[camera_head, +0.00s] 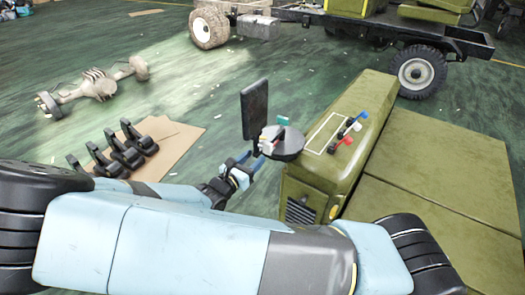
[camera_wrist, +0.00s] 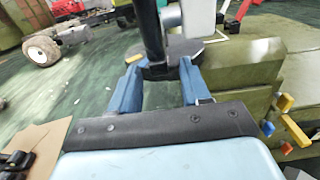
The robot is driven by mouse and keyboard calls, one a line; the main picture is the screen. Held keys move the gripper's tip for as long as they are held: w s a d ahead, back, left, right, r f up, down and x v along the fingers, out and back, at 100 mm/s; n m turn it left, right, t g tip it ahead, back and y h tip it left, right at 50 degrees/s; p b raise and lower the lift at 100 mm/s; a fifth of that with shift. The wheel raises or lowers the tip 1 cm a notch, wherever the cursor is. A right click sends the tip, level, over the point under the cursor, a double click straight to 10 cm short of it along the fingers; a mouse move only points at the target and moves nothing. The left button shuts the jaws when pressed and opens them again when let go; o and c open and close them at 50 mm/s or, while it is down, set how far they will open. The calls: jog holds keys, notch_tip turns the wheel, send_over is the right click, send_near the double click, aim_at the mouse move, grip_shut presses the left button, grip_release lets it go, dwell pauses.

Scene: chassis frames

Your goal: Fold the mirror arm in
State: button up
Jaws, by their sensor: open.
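The mirror (camera_head: 254,108) is a dark upright rectangle at the left side of the green vehicle body. My gripper (camera_head: 247,163) is just below and in front of the mirror. In the wrist view my gripper (camera_wrist: 160,66) is open, with a blue finger on each side. A black upright part of the mirror arm (camera_wrist: 153,32) rises between or just beyond the fingertips. I cannot tell whether either finger touches it. The mirror arm's joint is mostly hidden in the head view.
The green hood (camera_head: 365,100) carries several coloured levers (camera_head: 352,127) right of the plate. Several black brackets (camera_head: 125,150) lie on cardboard (camera_head: 165,150) at left. An axle (camera_head: 95,85) lies on the floor behind. A truck chassis (camera_head: 330,25) stands at the back.

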jog(key=shift+x, duration=2.8)
grip_shut()
